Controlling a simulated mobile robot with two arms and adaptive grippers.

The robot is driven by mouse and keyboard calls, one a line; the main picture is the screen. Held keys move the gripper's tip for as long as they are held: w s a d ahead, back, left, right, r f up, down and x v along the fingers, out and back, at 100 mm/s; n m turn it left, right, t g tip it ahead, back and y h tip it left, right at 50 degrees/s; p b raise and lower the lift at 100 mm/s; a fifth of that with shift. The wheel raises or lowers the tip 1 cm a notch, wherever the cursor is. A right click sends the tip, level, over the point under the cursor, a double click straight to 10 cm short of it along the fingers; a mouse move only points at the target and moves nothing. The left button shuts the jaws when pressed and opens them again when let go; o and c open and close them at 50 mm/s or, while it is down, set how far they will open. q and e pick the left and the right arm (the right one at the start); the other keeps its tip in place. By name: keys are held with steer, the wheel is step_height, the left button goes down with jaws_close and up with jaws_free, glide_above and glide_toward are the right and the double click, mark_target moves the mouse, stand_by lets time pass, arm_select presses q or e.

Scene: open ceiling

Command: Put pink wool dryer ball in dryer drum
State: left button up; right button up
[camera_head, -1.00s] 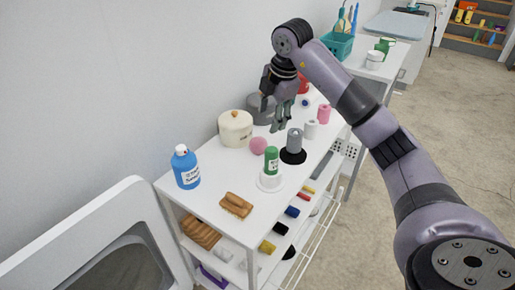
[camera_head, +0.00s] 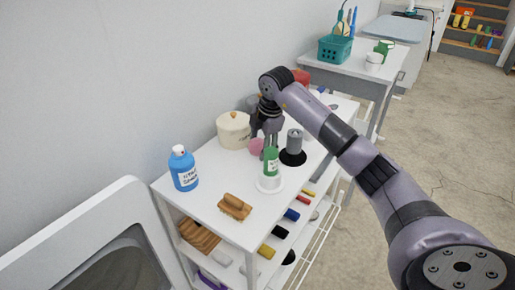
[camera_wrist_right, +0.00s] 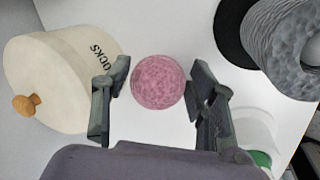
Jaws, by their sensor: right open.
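The pink wool dryer ball (camera_head: 256,146) sits on the white shelf top beside a cream lidded pot. In the right wrist view the ball (camera_wrist_right: 158,82) lies between the two fingers, with a gap on each side. My right gripper (camera_head: 266,139) is open and reaches down over the ball, partly hiding it in the head view. A white-framed door with a dark window (camera_head: 112,268), perhaps the dryer's, stands at the lower left. The drum itself is not visible. My left gripper is out of view.
Close to the ball stand the cream pot (camera_head: 234,129), a green bottle (camera_head: 271,160) and a grey spool (camera_head: 294,142). A blue bottle (camera_head: 184,170) and a wooden brush (camera_head: 235,206) are nearer. The shelf top between these two is clear.

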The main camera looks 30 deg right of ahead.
steer(key=shift+c, duration=0.4)
steer(key=c, duration=0.8)
steer(key=shift+o, duration=0.2)
steer(key=shift+r, duration=0.15)
